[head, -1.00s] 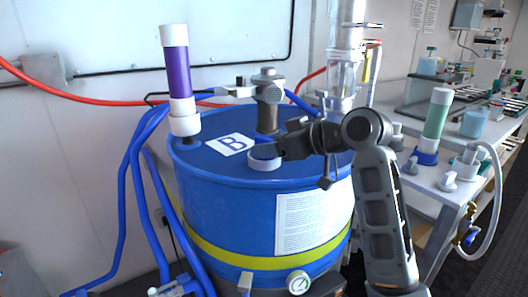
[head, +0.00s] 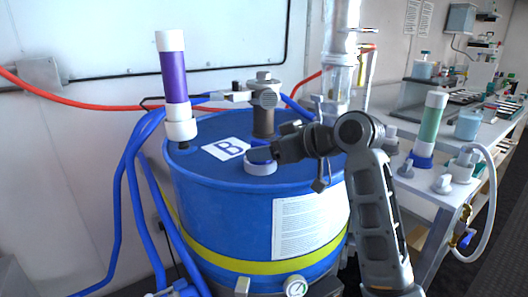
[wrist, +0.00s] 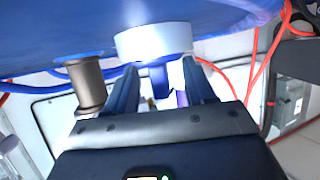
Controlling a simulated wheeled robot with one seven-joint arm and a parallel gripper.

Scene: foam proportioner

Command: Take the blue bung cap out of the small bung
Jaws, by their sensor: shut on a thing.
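The blue drum (head: 215,200) stands in the middle of the head view, with the small bung's white ring (head: 260,168) on its top. My gripper (head: 268,153) reaches in from the right, low over this ring. In the wrist view, the white ring (wrist: 153,40) sits against the drum, and the blue bung cap (wrist: 159,78) juts from it between my two fingers (wrist: 160,80). My gripper is shut on the cap. The cap still appears within the ring. Its seated part is hidden, and in the head view my fingers mostly cover it.
A metal fitting (head: 264,105) rises behind the ring, and a purple tube (head: 175,85) stands at the drum's left rim. Blue hoses (head: 125,190) hang on the left. A bench (head: 440,190) with a green tube (head: 432,125) stands to the right.

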